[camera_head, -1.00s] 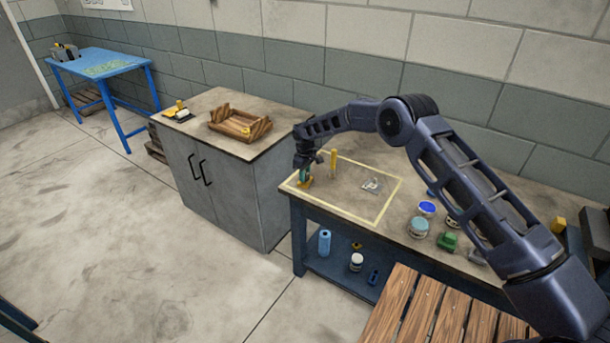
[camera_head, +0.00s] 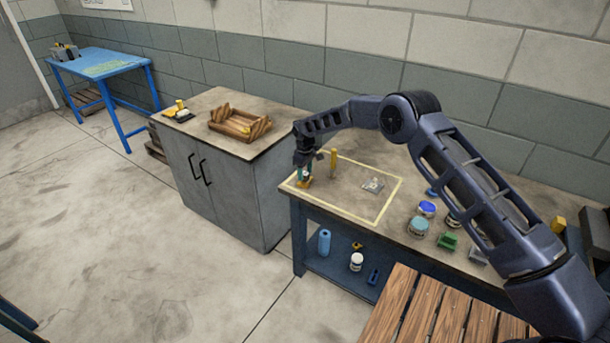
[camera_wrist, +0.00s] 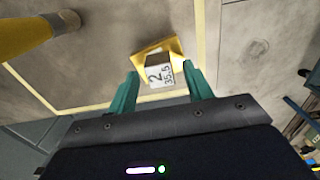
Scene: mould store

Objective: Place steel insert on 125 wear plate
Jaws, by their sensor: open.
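A small block with a pale face marked "2" and "35.5" (camera_wrist: 159,73) shows in the wrist view, against a yellow piece (camera_wrist: 150,50). I cannot tell whether the two are joined, or whether the block is the steel insert. My gripper (camera_wrist: 162,88) has its teal fingers apart, one on each side of the block; contact is unclear. In the head view my gripper (camera_head: 303,174) is low over the near left corner of the marked bench area, at the yellow piece (camera_head: 304,183). A small flat grey plate (camera_head: 373,185) lies further right; no number on it is readable.
A yellow upright post (camera_head: 333,162) stands close right of my gripper and shows in the wrist view (camera_wrist: 30,38). Several jars and a green item (camera_head: 447,241) stand right of the yellow outline. A cabinet with a wooden tray (camera_head: 238,124) is at left. Bench between post and plate is clear.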

